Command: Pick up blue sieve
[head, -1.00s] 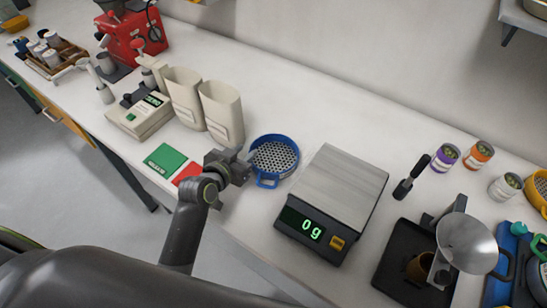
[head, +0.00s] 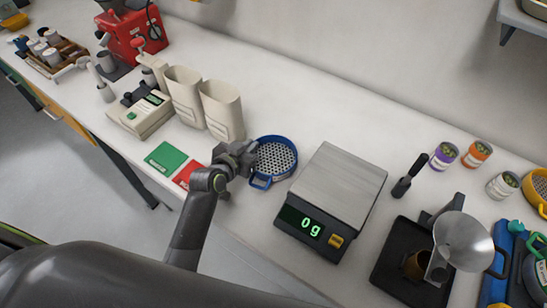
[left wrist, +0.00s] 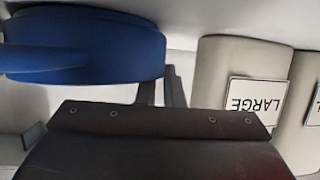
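The blue sieve (head: 275,157) lies on the bench in the head view, round with a perforated grey mesh and a loop handle toward the front. In the left wrist view its blue wall (left wrist: 95,45) fills the upper left. My left gripper (head: 248,157) is at the sieve's left rim. In the left wrist view its fingers (left wrist: 162,88) are close together at the edge of the sieve wall, and look shut on the rim. The exact contact is partly hidden by the sieve. My right gripper is in neither view.
A scale (head: 335,195) reading 0 g stands just right of the sieve. Two beige bags (head: 220,110) stand behind and left of the gripper. Green (head: 166,158) and red (head: 187,175) cards lie to the left. The bench behind the sieve is clear.

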